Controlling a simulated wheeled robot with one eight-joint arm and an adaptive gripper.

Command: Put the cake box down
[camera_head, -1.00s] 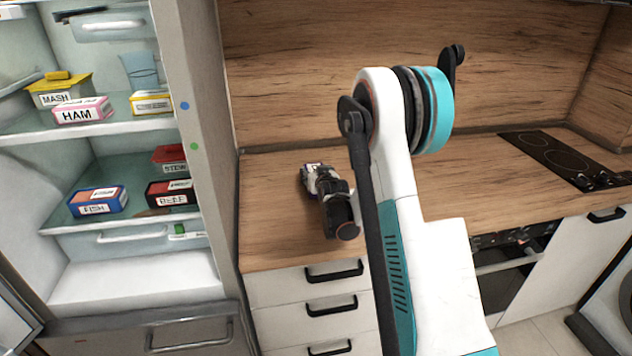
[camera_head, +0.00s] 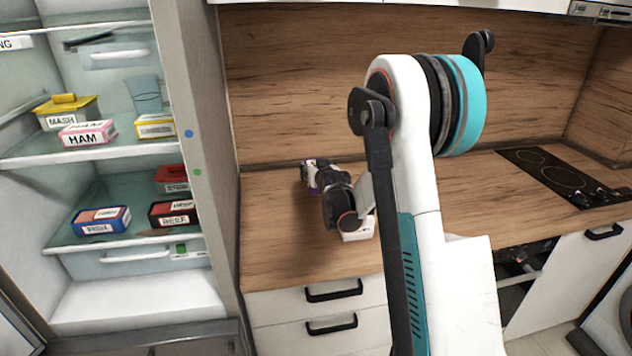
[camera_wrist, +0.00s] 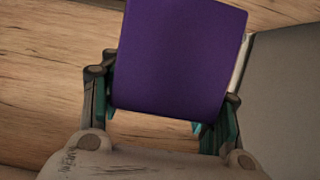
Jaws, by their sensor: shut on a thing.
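The cake box appears as a purple box (camera_wrist: 180,55) in the wrist view, filling the top middle. My gripper (camera_wrist: 168,95) is shut on it, with a finger at each side of the box. In the head view, my gripper (camera_head: 313,174) is over the left part of the wooden counter (camera_head: 275,240), near the splashback. I cannot tell whether the box touches the counter.
An open fridge (camera_head: 75,290) at the left holds several labelled boxes, including a ham box (camera_head: 87,133). Its side wall (camera_head: 205,130) borders the counter. A hob (camera_head: 560,175) lies far right. The counter left of my gripper is clear.

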